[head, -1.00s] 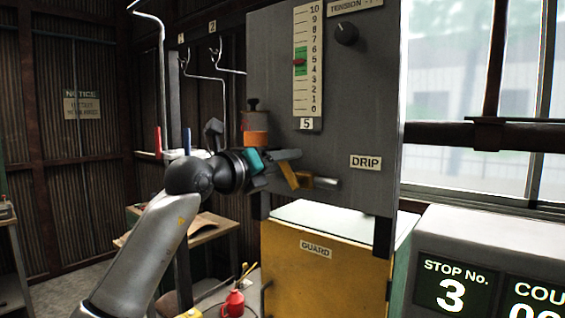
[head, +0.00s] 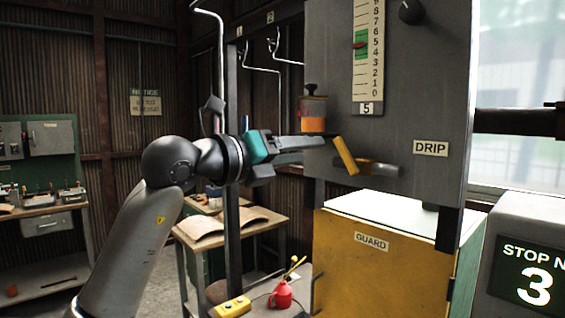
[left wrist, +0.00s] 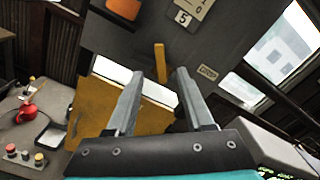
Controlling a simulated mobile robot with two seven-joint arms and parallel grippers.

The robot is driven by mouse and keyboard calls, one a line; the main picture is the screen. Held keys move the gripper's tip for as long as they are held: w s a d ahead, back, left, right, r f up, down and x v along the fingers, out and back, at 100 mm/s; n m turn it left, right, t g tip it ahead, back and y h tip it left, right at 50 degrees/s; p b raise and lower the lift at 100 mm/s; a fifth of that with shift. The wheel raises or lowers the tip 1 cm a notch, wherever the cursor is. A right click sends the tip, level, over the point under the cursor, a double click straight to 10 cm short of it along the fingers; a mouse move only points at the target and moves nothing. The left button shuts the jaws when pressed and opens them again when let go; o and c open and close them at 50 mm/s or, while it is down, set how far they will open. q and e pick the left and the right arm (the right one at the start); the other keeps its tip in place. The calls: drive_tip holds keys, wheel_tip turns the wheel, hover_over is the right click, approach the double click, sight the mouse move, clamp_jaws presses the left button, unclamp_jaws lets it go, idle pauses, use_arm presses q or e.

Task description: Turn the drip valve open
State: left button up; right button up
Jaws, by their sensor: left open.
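The drip valve has a yellow lever handle (head: 345,155) and a grey spout (head: 381,171) on the grey panel, left of the DRIP label (head: 431,148). The lever slants down to the right in the head view. In the left wrist view the lever (left wrist: 160,62) shows upright in the picture, beyond and between the fingertips. My left gripper (head: 312,143) is open and empty, its tips just left of the lever's upper end; I cannot tell if they touch it. Both fingers show in the left wrist view (left wrist: 157,76). My right gripper is not in view.
An orange oil cup (head: 313,114) sits just above my left gripper. A yellow GUARD cabinet (head: 380,265) stands below the valve. Hanger hooks (head: 287,50) hang behind.

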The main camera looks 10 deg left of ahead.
use_arm(q)
drive_tip(key=v, duration=0.4)
drive_tip(key=shift+b, duration=0.35)
